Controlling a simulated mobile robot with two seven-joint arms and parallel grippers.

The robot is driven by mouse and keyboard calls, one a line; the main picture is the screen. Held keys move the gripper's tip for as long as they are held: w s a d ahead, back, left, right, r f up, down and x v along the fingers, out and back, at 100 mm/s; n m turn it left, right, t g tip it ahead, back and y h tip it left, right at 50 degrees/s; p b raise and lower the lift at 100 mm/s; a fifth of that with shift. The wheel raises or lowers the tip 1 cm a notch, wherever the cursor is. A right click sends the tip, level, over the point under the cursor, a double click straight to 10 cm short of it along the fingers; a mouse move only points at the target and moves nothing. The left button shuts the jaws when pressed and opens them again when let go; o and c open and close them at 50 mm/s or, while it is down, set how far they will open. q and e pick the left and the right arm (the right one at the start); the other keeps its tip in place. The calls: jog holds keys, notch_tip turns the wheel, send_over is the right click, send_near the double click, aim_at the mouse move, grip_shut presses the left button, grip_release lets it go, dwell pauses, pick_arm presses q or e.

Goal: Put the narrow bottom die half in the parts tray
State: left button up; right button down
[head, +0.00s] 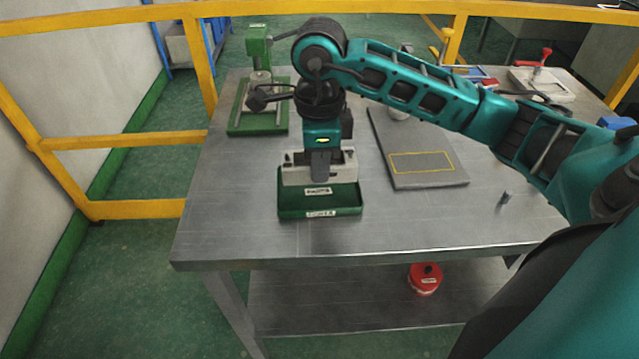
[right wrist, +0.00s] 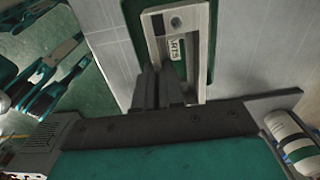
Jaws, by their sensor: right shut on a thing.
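My right gripper (head: 320,178) is shut on the die half (head: 292,176), a pale grey metal block. The block is at the back part of the green parts tray (head: 347,209), in or just over it; I cannot tell whether it touches the floor. In the right wrist view the gripper's dark fingers (right wrist: 158,88) meet the edge of the pale die half (right wrist: 160,45), with the green tray (right wrist: 207,55) behind it. The fingers hide part of the block. My left gripper is not in view.
A green press (head: 258,48) stands behind the tray at the left. A grey board (head: 430,181) with a yellow outline lies to the right. A small metal pin (head: 504,199) stands farther right. A red tin (head: 425,280) is on the lower shelf. The table's front is clear.

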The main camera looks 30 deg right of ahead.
notch_tip(320, 180, down, 4)
jog(key=shift+r, duration=0.15)
jog(key=shift+f, duration=0.4)
jog(key=shift+f+b, duration=0.15)
jog(key=shift+b, duration=0.2)
jog(key=c, duration=1.2)
grip_release()
jog(key=shift+c, duration=0.2)
jog(key=shift+r, duration=0.5)
notch_tip(320, 180, up, 11)
jog(key=shift+r+p, duration=0.2)
jog(key=shift+p, duration=0.45)
